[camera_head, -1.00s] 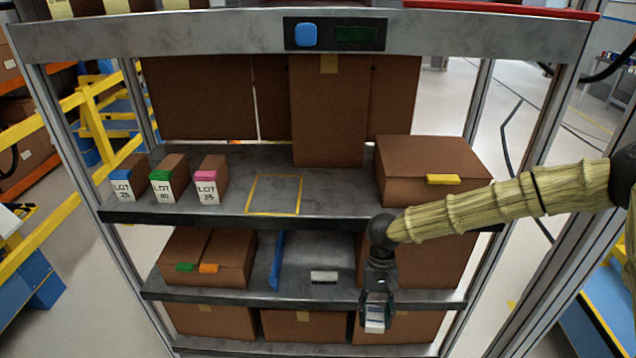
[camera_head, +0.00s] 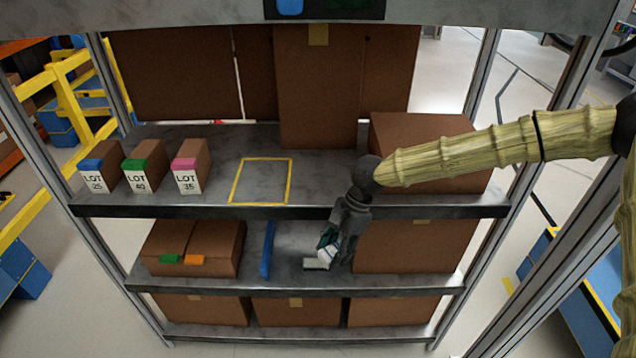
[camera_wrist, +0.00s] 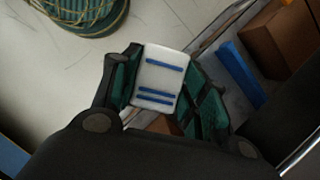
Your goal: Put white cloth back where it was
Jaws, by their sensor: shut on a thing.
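The white cloth (camera_wrist: 160,78), folded and marked with blue stripes, sits between the fingers of my gripper (camera_wrist: 165,95) in the wrist view. My gripper is shut on it. In the head view my gripper (camera_head: 331,240) is at the middle shelf (camera_head: 290,281), and the cloth (camera_head: 328,252) shows as a small pale patch at its fingertips. A yellow-outlined rectangle (camera_head: 235,182) on the upper shelf is empty.
Lot boxes (camera_head: 190,181) stand on the upper shelf.

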